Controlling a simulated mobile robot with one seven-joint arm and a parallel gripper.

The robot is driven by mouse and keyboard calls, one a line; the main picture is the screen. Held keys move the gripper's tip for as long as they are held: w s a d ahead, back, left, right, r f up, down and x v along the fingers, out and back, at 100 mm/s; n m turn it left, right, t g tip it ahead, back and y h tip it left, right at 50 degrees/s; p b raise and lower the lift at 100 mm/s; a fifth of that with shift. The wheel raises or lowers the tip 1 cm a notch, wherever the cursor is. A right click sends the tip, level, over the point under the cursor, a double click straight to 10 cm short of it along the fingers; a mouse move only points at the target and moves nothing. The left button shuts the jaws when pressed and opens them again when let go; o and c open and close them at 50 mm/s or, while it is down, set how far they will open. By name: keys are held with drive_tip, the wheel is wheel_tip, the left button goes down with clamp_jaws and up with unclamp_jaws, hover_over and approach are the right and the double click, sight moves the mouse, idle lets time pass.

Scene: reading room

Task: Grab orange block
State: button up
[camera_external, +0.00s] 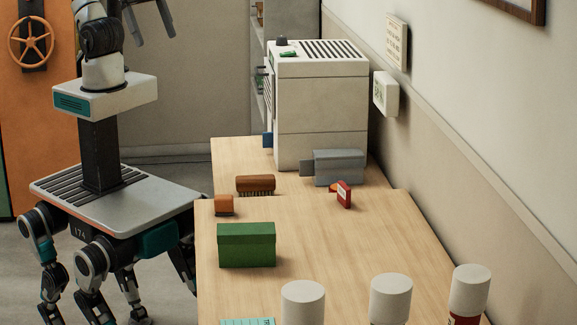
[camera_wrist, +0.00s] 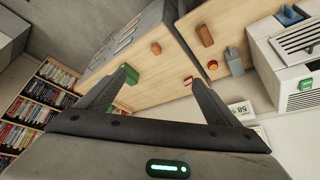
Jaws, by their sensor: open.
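The orange block (camera_external: 224,205) is a small brownish-orange cube near the left edge of the wooden table. It also shows in the wrist view (camera_wrist: 155,48), beyond the fingertips. My gripper (camera_external: 158,39) is raised at the top left of the external view, well away from the table and cut by the frame's top edge. In the wrist view my gripper (camera_wrist: 162,77) has its two dark fingers spread apart with nothing between them.
A green box (camera_external: 247,246) stands nearer than the block, and a brown brush (camera_external: 255,184) lies beyond it. White-topped cylinders (camera_external: 390,298) stand in front.

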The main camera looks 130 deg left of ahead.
drive_tip(key=c, duration=0.5)
drive_tip(key=n+g+h+b, duration=0.3)
drive_tip(key=n+b, duration=1.5)
drive_tip(key=n, duration=0.8)
hover_over(223, 196)
drive_tip(key=s+a, duration=0.1)
drive_tip(key=a, duration=0.1)
wheel_tip(223, 196, down, 36)
drive_tip(key=shift+s+r, duration=0.1)
drive_tip(key=shift+r, duration=0.1)
drive_tip(key=shift+h, duration=0.3)
drive_tip(key=shift+b+x, duration=1.05)
drive_tip(key=shift+x, duration=2)
